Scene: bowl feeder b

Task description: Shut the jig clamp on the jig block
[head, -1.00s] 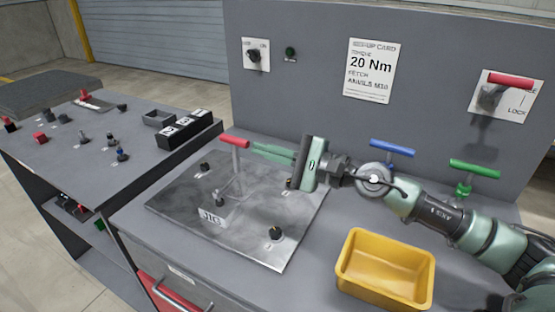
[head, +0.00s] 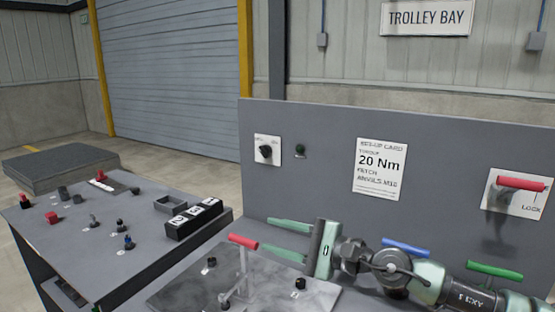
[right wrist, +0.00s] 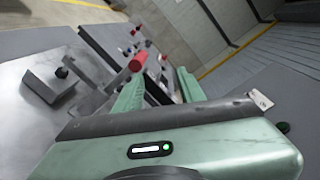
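The jig clamp's red handle (head: 243,241) stands on a thin grey upright stem above the metal jig plate (head: 190,283). The handle also shows in the right wrist view (right wrist: 137,62), just beyond the tip of one finger. My right gripper (head: 266,235) is open, its two green fingers spread and pointing left. Their tips are close to the right end of the handle; I cannot tell whether they touch it. The fingers also show in the right wrist view (right wrist: 160,78), with nothing held between them. The jig block is mostly cut off below the head view. My left gripper is not in view.
A grey panel (head: 330,140) stands behind, with a red lock handle (head: 522,184) at right. Blue (head: 405,247) and green (head: 494,270) handles are near my right arm. A side table (head: 80,250) at left holds small parts and a black numbered box (head: 195,217).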

